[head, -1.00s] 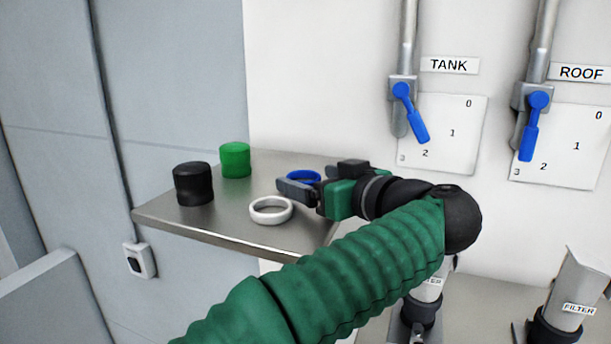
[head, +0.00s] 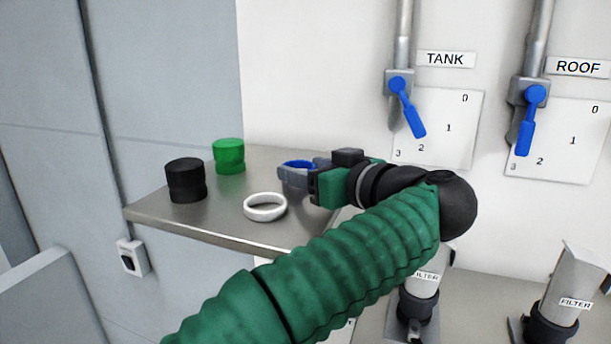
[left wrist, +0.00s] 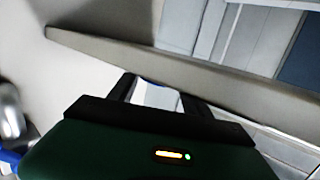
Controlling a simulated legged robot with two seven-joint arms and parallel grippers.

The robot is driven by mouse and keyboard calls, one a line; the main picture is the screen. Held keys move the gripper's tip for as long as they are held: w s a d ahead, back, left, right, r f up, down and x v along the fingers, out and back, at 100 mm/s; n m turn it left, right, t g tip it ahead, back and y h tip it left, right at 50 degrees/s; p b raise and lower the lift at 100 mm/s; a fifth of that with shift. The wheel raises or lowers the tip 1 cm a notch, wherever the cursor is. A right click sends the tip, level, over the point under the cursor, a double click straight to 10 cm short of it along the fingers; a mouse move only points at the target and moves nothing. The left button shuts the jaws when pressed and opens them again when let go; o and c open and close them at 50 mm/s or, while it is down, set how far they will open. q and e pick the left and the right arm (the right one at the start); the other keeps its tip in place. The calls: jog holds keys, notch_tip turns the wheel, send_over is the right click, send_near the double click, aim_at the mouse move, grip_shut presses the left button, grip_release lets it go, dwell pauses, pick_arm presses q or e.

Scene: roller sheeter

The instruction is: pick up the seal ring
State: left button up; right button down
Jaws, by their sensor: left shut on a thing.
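A blue ring (head: 297,164) shows at the fingers of my left gripper (head: 297,175), above the right part of a metal shelf. The gripper is shut on this ring, and the near finger hides part of it. A white ring (head: 265,207) lies flat on the shelf, in front of and to the left of the gripper, apart from it. In the left wrist view my left gripper's two dark fingers (left wrist: 157,92) show, with a pale patch and a thin blue edge between them. I cannot tell which ring is the seal ring. My right gripper is not in view.
The metal shelf (head: 222,224) also bears a black cap (head: 186,181) and a green cap (head: 229,157) at its left. Blue valve handles (head: 407,107) are on the wall behind. Filter canisters (head: 573,290) stand at the lower right.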

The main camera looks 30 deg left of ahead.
pick_arm(q)
notch_tip(320, 180, up, 2)
jog(key=shift+d+r, duration=0.1)
jog(key=s+d+b, duration=0.1)
jog(key=s+d, duration=0.1)
jog(key=s+d+b, duration=0.1)
jog(key=s+d, duration=0.1)
jog(key=s, duration=0.1)
jog(key=s+d+r+b, duration=0.1)
jog(key=s+d, duration=0.1)
jog(key=shift+s+d, duration=0.25)
jog(key=shift+d, duration=0.1)
jog(key=s+d+r, duration=0.1)
jog(key=s+d, duration=0.3)
jog(key=shift+s+d, duration=0.15)
jog(key=shift+s, duration=0.05)
